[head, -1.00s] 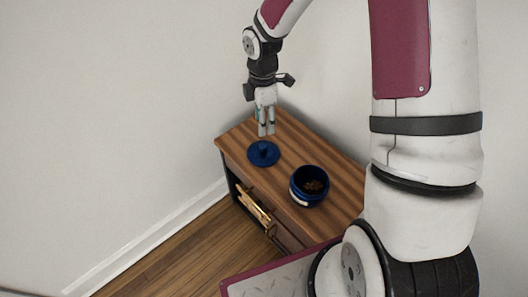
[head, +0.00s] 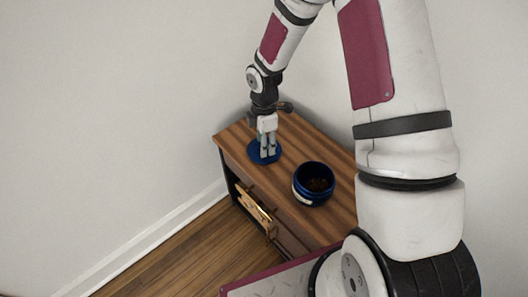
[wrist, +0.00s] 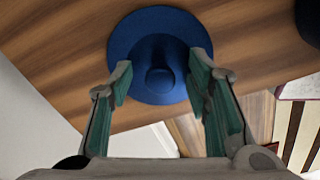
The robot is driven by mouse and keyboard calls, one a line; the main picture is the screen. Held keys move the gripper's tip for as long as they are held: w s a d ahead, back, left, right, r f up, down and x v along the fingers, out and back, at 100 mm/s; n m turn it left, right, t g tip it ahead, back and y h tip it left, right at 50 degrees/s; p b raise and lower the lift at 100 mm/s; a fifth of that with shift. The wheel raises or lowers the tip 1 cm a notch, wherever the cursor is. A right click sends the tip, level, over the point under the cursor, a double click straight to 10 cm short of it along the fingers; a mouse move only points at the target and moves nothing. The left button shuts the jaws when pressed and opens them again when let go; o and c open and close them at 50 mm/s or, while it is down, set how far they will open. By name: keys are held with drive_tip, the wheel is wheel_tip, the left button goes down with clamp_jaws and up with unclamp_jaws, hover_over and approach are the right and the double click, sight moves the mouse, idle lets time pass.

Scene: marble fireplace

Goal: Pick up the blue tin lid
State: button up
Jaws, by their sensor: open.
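The blue tin lid (head: 254,154) lies flat on the wooden cabinet top, knob up. In the wrist view the round lid (wrist: 150,35) shows its knob near the middle, between and beyond my two fingertips. My gripper (head: 268,156) is open and empty, pointing down just over the lid. In the wrist view my gripper (wrist: 160,77) has its fingers to either side of the knob. I cannot tell how much height is left between the fingertips and the lid.
An open blue tin (head: 313,184) with dark contents stands on the cabinet top (head: 290,138), right of the lid. The wall is close behind the cabinet. A brass-coloured item (head: 257,211) shows at the cabinet's open front.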

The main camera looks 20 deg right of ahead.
drive_tip(key=shift+f, duration=0.1)
drive_tip(key=shift+c, duration=0.6)
clamp_jaws()
